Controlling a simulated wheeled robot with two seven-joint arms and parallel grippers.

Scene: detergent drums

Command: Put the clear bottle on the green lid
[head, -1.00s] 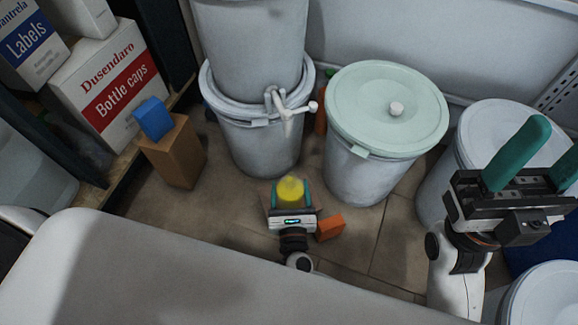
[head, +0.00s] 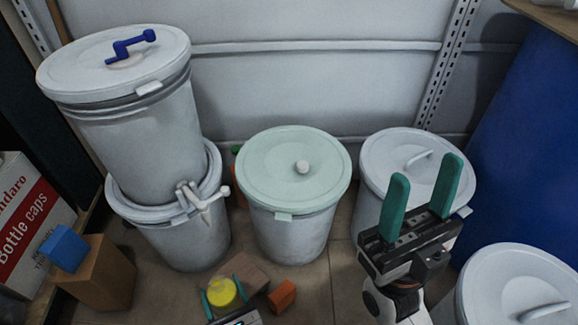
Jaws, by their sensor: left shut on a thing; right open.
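The pale green lid (head: 260,160) sits on a white drum (head: 295,235) in the middle of the head view, with a small white knob on it. My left gripper (head: 222,289) is low at the bottom edge, in front of that drum. It is shut on a yellow round thing (head: 222,292), seen from above between its green fingers. I cannot tell whether this is the top of the clear bottle; no clear bottle wall shows. My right gripper (head: 425,170) is open and empty, right of the green lid, in front of another drum.
Two stacked drums (head: 140,135) with a blue crank and a tap stand left. White-lidded drums (head: 390,160) stand at right, beside a blue barrel (head: 530,150). An orange block (head: 281,296) and a brown box (head: 240,270) lie near my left gripper. A blue block (head: 63,248) tops a carton (head: 100,280).

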